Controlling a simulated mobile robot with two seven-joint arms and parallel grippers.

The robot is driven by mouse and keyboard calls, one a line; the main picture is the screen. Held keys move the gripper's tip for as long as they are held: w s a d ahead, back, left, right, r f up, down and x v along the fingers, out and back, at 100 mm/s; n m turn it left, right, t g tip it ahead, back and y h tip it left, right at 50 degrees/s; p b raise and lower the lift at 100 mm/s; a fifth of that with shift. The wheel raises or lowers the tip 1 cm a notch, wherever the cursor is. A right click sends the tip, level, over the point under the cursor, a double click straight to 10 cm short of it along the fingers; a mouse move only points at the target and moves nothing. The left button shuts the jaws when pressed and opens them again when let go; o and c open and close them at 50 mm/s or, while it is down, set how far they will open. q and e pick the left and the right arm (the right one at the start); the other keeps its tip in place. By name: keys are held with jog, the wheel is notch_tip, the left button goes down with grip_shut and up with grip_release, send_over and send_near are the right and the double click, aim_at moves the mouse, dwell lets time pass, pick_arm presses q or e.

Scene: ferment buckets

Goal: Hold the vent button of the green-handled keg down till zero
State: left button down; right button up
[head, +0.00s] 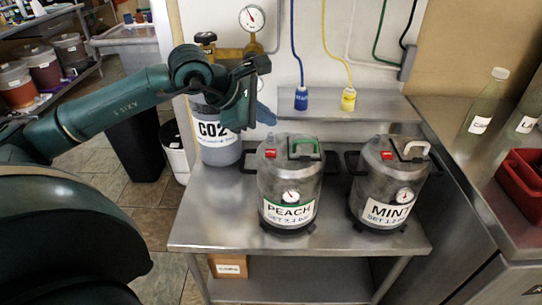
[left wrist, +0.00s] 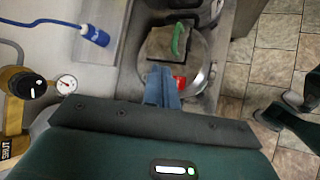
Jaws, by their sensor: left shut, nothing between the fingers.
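The green-handled keg (head: 287,190) is a steel keg labelled PEACH, upright on the steel table. Its green handle (head: 305,146) and red vent button (head: 270,153) are on its lid, and a small dial gauge (head: 290,196) is on its front; the needle is too small to read. My left gripper (head: 266,115) is shut and empty, its blue fingers above the lid, apart from the button in the head view. In the left wrist view the fingertips (left wrist: 163,72) lie just beside the red button (left wrist: 180,83), partly covering it. My right gripper is not seen.
A second keg labelled MINT (head: 388,188) with a pale handle stands to the right. A CO2 cylinder (head: 217,145) with a regulator gauge stands behind on the left. Blue (head: 301,98) and yellow (head: 348,99) hose connectors rest on the back shelf. The table's front is clear.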

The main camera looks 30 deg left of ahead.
pick_arm(q)
jog(key=b, duration=0.2)
send_over(275, 150)
jog(key=s+a, duration=0.1)
jog(key=s, duration=0.1)
notch_tip(275, 150, down, 4)
jog(key=shift+f, duration=0.2)
jog(key=shift+f+b, duration=0.5)
jog(key=shift+b, duration=0.25)
jog(key=shift+f, duration=0.1)
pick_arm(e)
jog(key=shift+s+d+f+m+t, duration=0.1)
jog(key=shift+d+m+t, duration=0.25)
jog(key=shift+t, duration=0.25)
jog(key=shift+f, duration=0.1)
pick_arm(q)
jog(key=shift+f+b, duration=0.45)
jog(key=shift+b, duration=0.35)
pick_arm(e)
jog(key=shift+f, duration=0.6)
